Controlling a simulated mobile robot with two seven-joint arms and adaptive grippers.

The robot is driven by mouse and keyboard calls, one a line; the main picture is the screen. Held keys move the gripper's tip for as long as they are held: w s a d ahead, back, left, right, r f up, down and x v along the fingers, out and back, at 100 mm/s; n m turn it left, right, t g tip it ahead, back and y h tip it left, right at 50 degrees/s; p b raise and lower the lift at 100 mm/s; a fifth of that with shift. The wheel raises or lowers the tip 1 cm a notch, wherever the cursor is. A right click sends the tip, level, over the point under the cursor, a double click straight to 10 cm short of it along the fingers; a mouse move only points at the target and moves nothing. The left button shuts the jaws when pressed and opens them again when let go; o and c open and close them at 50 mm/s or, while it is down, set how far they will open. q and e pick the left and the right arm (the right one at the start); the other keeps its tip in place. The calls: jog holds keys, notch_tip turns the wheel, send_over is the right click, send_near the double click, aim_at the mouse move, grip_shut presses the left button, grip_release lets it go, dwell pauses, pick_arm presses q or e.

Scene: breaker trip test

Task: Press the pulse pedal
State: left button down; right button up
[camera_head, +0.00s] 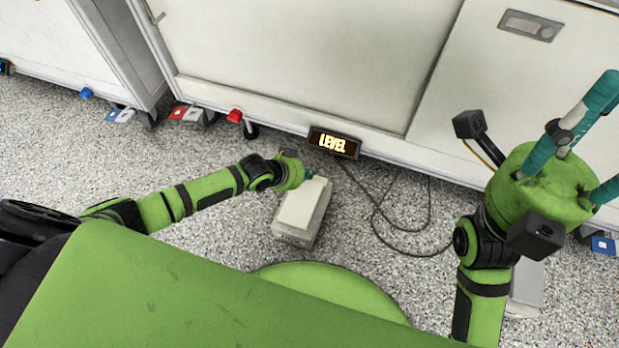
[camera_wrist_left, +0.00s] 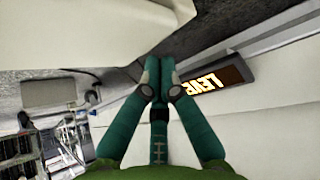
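The pulse pedal (camera_head: 303,207) is a pale, wedge-like box on the floor in front of the cabinet, with a cream top plate on a grey base. My left gripper (camera_head: 309,174) is at its far end, with the teal fingertips close to or over the top plate; I cannot tell whether they touch it. In the left wrist view the left fingers (camera_wrist_left: 158,72) are drawn together with nothing between them, below a large pale surface that looks like the pedal (camera_wrist_left: 70,35). My right gripper (camera_head: 598,125) is raised at the right, its teal fingers spread and empty.
A lit display (camera_head: 334,143) on the cabinet's lower edge reads LEVEL. A dark cable (camera_head: 380,215) loops on the speckled floor right of the pedal. White cabinets (camera_head: 300,50) close off the back. A red knob-like part (camera_head: 235,115) and red-and-white pieces (camera_head: 187,113) are at the left.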

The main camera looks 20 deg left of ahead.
pick_arm(q)
jog(key=shift+s+f+b, duration=0.25)
jog(key=shift+f+b, duration=0.1)
jog(key=shift+f, duration=0.3)
jog(key=shift+s+f+b, duration=0.2)
jog(key=shift+f+b, duration=0.15)
jog(key=shift+f, duration=0.3)
dwell(1.1)
jog(key=shift+r, duration=0.1)
jog(key=shift+s+a+r+p, duration=0.15)
jog(key=shift+r+p, duration=0.3)
jog(key=shift+p, duration=0.25)
jog(key=shift+s+a+r+p, duration=0.1)
jog(key=shift+r+p, duration=0.35)
jog(key=shift+p, duration=0.2)
jog(key=shift+d, duration=0.1)
jog(key=r+p, duration=0.2)
jog(key=w+r+p, duration=0.1)
jog(key=r+p, duration=0.2)
jog(key=shift+d+r, duration=0.1)
jog(key=shift+r, duration=0.2)
jog(key=shift+w, duration=0.1)
